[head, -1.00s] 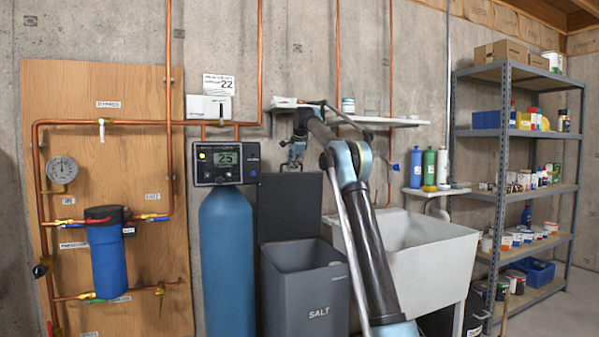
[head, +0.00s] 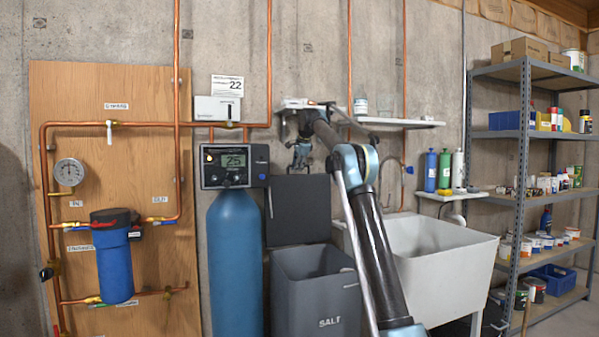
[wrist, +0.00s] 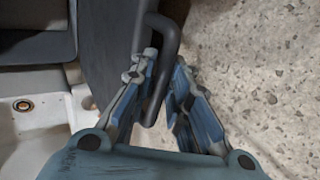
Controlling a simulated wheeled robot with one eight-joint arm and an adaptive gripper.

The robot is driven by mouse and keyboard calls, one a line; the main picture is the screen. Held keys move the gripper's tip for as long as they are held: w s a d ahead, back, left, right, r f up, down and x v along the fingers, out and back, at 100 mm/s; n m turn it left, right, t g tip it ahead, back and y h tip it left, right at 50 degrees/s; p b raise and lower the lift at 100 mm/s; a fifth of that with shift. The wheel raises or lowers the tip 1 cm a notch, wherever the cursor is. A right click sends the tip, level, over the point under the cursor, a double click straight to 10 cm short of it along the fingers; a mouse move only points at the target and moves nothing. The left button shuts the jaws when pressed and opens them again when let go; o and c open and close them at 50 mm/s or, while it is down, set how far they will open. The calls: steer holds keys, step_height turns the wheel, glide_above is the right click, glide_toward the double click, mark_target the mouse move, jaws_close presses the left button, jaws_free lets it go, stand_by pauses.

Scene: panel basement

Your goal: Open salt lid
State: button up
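The grey salt bin (head: 300,293), marked SALT, stands on the floor with its top open. Its dark lid (head: 298,212) is upright at the bin's back, near the wall. My gripper (head: 300,163) is at the lid's top edge. In the wrist view, a dark bar handle (wrist: 157,88) on the lid (wrist: 106,65) runs between the fingers of my gripper (wrist: 167,70). The fingers are spread, with a gap on the right of the handle. The left finger is close to the handle; I cannot tell if it touches.
A blue softener tank (head: 235,265) with a control head stands left of the bin. A white utility sink (head: 440,258) is right of it, behind my arm. A wall shelf (head: 400,123) is above. A metal rack (head: 522,140) stands at the right.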

steer(key=shift+o, duration=0.4)
steer(key=shift+d, duration=0.3)
steer(key=shift+s+r, duration=0.15)
steer(key=shift+r, duration=0.2)
steer(key=shift+s+d+r, duration=0.1)
steer(key=shift+s+d, duration=0.05)
steer(key=shift+s, duration=0.1)
steer(key=s+d, duration=0.4)
steer(key=s, duration=0.6)
steer(key=shift+s+d, duration=0.25)
steer(key=shift+s, duration=0.1)
